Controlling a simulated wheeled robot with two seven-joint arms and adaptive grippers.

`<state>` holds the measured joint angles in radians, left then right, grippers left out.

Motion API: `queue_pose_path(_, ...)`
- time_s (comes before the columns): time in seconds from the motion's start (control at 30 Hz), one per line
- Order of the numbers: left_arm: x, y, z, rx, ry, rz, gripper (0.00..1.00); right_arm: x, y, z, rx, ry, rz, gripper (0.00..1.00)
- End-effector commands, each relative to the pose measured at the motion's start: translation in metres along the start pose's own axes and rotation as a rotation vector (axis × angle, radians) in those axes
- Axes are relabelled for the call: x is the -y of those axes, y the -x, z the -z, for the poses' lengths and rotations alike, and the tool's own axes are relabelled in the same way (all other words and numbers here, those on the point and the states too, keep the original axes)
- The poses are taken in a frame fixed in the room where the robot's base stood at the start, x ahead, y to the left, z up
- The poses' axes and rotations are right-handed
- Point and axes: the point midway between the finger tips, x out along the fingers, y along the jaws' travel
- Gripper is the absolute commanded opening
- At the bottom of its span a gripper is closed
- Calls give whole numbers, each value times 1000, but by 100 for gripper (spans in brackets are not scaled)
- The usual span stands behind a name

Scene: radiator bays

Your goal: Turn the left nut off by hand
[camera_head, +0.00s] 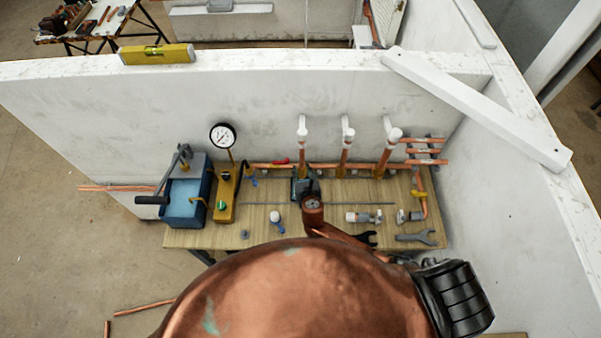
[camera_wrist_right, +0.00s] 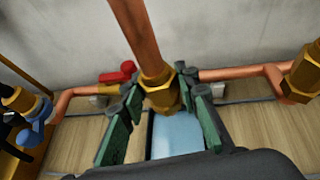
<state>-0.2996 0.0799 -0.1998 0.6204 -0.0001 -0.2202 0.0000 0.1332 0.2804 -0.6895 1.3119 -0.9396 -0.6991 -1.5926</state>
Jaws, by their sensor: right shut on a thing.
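The left copper riser (camera_head: 302,146) is the first of three white-capped pipes along the back wall. In the right wrist view its brass nut (camera_wrist_right: 161,92) sits at the foot of the pipe (camera_wrist_right: 138,35), between the green-padded fingers of my right gripper (camera_wrist_right: 163,103). The gripper is shut on this nut, one finger on each side. In the head view the right gripper (camera_head: 304,186) is small and dark at the riser's foot, and it hides the nut there. My left gripper is not in view.
A blue pump box (camera_head: 186,203), a yellow unit (camera_head: 226,198) and a pressure gauge (camera_head: 222,136) stand at left. The middle nut (camera_wrist_right: 303,76) is close to the gripper's right.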

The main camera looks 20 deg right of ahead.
Motion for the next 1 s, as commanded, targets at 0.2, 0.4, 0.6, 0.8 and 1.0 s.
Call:
queue_pose_path(0.2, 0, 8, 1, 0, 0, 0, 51, 2, 0, -2, 1, 56, -110, 15)
queue_pose_path(0.4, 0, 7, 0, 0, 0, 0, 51, 1, 0, 0, 0, 63, -134, 15)
queue_pose_path(0.6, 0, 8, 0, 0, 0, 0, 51, 2, -1, -1, 1, 73, -148, 15)
queue_pose_path(0.8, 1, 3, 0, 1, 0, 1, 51, 2, -1, 0, 2, 151, -305, 15)
queue_pose_path(1.0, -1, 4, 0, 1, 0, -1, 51, 1, 0, 0, 1, 144, -301, 42)
